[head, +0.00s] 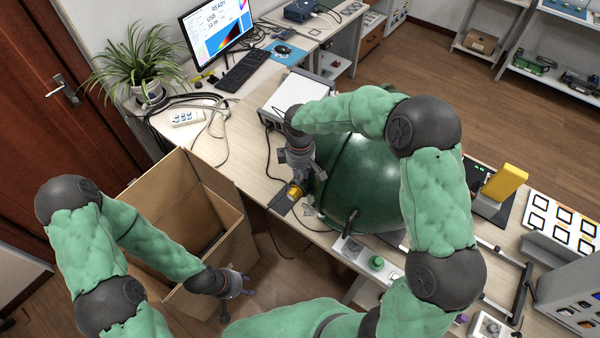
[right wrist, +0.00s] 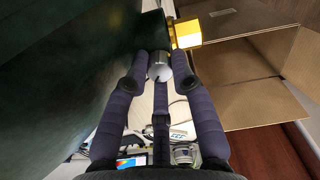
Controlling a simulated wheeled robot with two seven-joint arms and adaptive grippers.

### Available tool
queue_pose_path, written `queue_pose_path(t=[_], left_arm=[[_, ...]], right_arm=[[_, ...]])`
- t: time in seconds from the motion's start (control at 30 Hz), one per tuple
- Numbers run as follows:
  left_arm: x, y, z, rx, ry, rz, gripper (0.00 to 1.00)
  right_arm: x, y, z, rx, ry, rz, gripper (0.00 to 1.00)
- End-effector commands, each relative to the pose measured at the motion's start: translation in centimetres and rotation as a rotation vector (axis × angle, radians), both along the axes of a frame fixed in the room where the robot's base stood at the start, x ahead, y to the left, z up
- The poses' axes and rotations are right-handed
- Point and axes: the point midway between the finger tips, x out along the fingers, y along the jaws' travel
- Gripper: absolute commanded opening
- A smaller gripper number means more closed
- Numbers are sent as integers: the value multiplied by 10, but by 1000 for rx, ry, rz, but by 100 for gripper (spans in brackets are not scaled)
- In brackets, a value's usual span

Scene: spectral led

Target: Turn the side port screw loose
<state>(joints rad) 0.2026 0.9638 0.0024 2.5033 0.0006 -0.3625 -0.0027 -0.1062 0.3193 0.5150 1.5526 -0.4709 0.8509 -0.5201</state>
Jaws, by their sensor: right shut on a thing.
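The large dark green sphere (head: 350,175) stands on the bench, and its dark curved side fills the left of the right wrist view (right wrist: 55,75). A silver-grey round screw (right wrist: 160,67) sits on a dark block at the sphere's side, next to a yellow piece (right wrist: 187,33). My right gripper (right wrist: 158,80) is shut on the screw, its dark padded fingers around the head. In the head view my right gripper (head: 298,172) hides the screw. The yellow piece (head: 295,192) shows just below it. My left gripper (head: 236,290) is empty, fingers apart, in front of the cardboard box.
The open cardboard box (head: 165,205) stands on the floor at the left, by the bench. A keyboard (head: 243,69), monitor (head: 218,35), plant (head: 138,65) and loose cables lie behind. A yellow block (head: 504,182) and sample board (head: 562,222) are at the right.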

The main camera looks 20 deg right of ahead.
Motion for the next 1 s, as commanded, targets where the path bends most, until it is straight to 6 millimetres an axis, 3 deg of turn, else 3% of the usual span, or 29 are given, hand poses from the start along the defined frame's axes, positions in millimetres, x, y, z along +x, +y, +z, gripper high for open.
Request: queue_pose_path(t=[0.37, 0.4, 0.43, 0.8, 1.0], left_arm=[[0, 0, 0, 0, 0, 0, 40], [0, 0, 0, 0, 0, 0, 40], [0, 0, 0, 0, 0, 0, 40], [0, 0, 0, 0, 0, 0, 40], [0, 0, 0, 0, 0, 0, 40]], right_arm=[[1, 0, 1, 1, -3, 5, 0], [1, 1, 1, 1, -3, 5, 28], [1, 0, 1, 1, -3, 5, 35], [0, 0, 2, 0, -1, 4, 35], [1, 0, 25, 1, -4, 3, 35]])
